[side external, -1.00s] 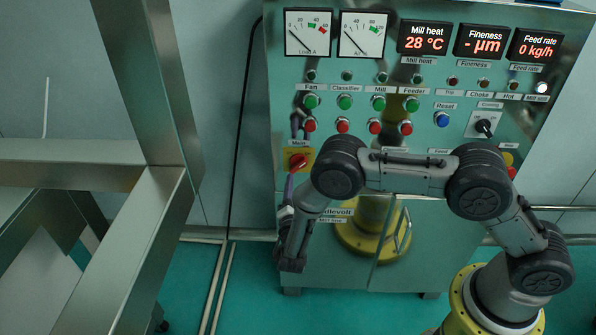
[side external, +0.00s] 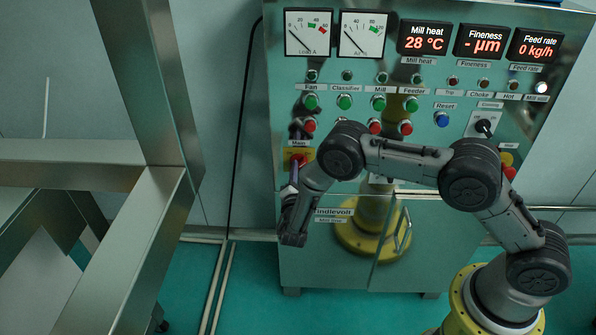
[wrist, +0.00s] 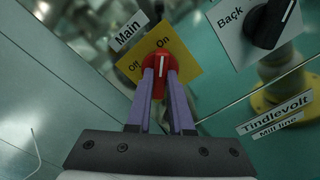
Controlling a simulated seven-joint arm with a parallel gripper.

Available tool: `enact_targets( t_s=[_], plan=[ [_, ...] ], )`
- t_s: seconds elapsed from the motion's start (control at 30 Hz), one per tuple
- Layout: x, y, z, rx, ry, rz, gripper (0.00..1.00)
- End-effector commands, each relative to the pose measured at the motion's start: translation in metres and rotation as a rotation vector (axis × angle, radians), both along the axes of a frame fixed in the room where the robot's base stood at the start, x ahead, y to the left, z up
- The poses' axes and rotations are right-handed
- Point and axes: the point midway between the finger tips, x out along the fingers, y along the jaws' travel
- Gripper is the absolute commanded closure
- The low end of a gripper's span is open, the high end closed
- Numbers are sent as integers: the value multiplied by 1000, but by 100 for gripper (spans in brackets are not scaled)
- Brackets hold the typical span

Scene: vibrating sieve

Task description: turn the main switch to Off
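The main switch is a red knob (wrist: 160,64) with a white line, on a yellow plate (wrist: 187,68) under the label Main. Off is printed at the plate's left and On at its top; the white line points up toward On. In the side view the knob (side external: 300,161) sits at the panel's lower left. My gripper (wrist: 161,74) has two purple fingers, apart, with tips at the knob's lower part, one toward each side. Whether they touch it cannot be told. In the side view my gripper (side external: 295,170) is just below the switch, partly hidden by my arm.
A black Back knob (wrist: 270,22) on a white plate is right of the switch in the wrist view. Push buttons (side external: 344,102) line the panel above. A metal frame (side external: 150,90) stands at the left, with clear space between it and the cabinet.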

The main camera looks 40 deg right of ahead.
Motion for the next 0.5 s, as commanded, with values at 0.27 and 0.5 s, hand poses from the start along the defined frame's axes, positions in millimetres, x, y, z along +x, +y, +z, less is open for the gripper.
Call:
enact_targets(
  t_s=[0.27, 0.5],
  plan=[
    [0, 0, 0, 0, -1, 1, 100],
    [0, 0, 0, -13, 12, 1, 100]
  ],
)
